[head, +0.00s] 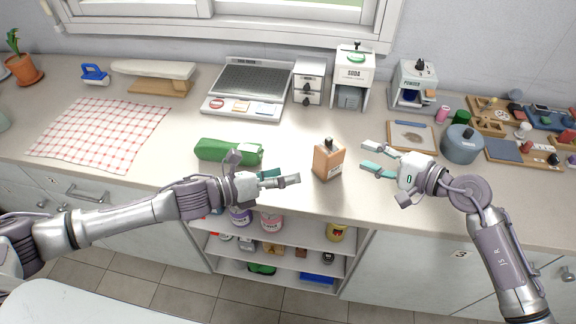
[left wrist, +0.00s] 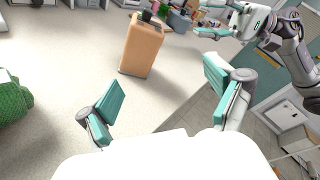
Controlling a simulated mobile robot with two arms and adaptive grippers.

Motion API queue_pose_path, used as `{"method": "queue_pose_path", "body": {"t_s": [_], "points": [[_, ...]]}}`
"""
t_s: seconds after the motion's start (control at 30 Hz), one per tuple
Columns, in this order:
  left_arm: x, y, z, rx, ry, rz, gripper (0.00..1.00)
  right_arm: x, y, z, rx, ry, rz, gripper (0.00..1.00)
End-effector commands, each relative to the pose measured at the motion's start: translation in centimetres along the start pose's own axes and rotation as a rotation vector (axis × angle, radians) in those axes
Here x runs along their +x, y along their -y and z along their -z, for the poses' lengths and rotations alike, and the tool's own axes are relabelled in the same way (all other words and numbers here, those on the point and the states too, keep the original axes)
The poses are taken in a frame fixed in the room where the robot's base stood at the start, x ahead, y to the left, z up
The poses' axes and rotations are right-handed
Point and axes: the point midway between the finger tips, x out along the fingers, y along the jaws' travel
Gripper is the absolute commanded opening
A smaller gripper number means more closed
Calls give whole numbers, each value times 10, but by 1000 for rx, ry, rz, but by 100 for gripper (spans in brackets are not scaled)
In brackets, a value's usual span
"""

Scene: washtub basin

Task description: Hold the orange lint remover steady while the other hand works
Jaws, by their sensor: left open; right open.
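The orange lint remover (head: 328,161) is a boxy block with a dark knob on top and a pale label low on its side. It stands upright on the counter between my two grippers. It also shows in the left wrist view (left wrist: 142,48), ahead of the open fingers and apart from them. My left gripper (head: 285,177) is open and empty, just left of the lint remover. My right gripper (head: 366,157) is open and empty, to its right, with fingers pointing toward it. Neither gripper touches it.
A green case (head: 228,151) lies behind my left gripper. A grey-blue pot (head: 462,146) and a framed board (head: 411,136) stand beyond my right gripper. A soda dispenser (head: 353,75) and a grey appliance (head: 247,88) line the back. The counter's front edge is close to both grippers.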

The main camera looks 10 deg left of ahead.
Motion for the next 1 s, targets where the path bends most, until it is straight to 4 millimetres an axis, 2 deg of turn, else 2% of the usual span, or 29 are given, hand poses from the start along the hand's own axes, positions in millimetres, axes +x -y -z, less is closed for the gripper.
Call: {"method": "queue_pose_path", "body": {"t_s": [0.1, 0.3, 0.47, 0.57, 1.0], "points": [[12, 2, -9, 300, -55, -89, 92, 0, 0, 0, 0, 0, 0, 42], [16, -4, -14, 601, -130, -186, 92, 0, 0, 0, 0, 0, 0, 42], [23, -7, -14, 664, -149, -206, 92, 0, 0, 0, 0, 0, 0, 42], [35, -10, -13, 664, -149, -206, 92, 0, 0, 0, 0, 0, 0, 42], [117, -30, -7, 662, -148, -206, 92, 0, 0, 0, 0, 0, 0, 42]]}}
